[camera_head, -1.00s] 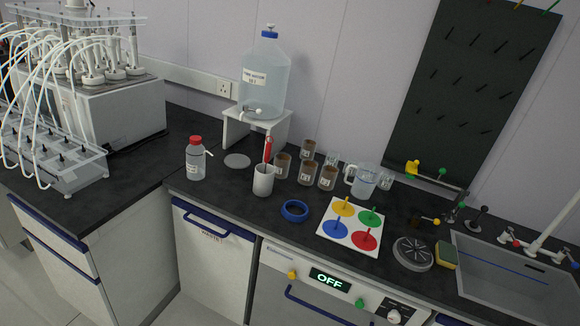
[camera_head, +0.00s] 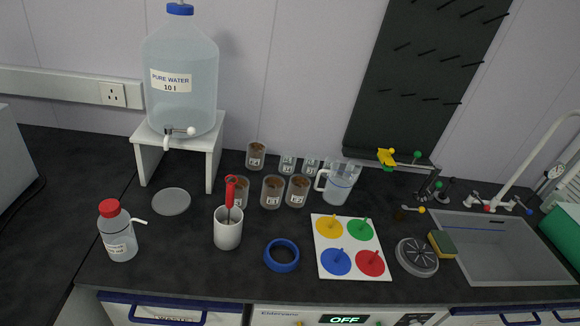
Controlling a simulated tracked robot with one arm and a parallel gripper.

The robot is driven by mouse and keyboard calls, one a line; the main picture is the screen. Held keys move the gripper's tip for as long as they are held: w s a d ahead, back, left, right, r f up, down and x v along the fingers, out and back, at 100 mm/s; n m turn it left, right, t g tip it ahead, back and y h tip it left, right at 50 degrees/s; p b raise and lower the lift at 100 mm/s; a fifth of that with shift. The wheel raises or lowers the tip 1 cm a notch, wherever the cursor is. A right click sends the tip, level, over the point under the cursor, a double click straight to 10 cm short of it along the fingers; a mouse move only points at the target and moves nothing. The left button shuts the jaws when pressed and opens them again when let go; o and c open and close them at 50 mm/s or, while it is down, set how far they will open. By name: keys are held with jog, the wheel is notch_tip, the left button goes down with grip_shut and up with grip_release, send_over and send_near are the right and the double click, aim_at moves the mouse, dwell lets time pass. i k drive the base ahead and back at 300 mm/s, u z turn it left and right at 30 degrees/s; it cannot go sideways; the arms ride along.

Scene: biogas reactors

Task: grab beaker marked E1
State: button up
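Several small beakers with brown contents and white labels stand in a cluster on the black bench: one at the back (camera_head: 256,155), one behind the white cup (camera_head: 243,204), one in the middle (camera_head: 272,191) and one at the right (camera_head: 297,190). Clear labelled beakers stand behind them, one on the left (camera_head: 288,166) and one on the right (camera_head: 311,168). The label marks are too small to read surely, so I cannot tell which beaker is E1. My gripper is not in view.
A white cup (camera_head: 228,230) with a red-handled tool stands before the beakers. A clear jug (camera_head: 337,188) is close at their right. A water tank (camera_head: 181,80) on a white stand, a wash bottle (camera_head: 118,235), a blue ring (camera_head: 281,256) and a sink (camera_head: 490,247) surround them.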

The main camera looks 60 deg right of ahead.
aim_at(273, 187)
jog(key=z, duration=0.6)
jog(key=i, duration=1.1)
jog(key=z, duration=0.85)
jog(key=i, duration=0.3)
jog(key=z, duration=0.15)
jog(key=k, duration=0.9)
jog(key=z, duration=0.15)
jog(key=i, duration=0.9)
jog(key=u, duration=0.05)
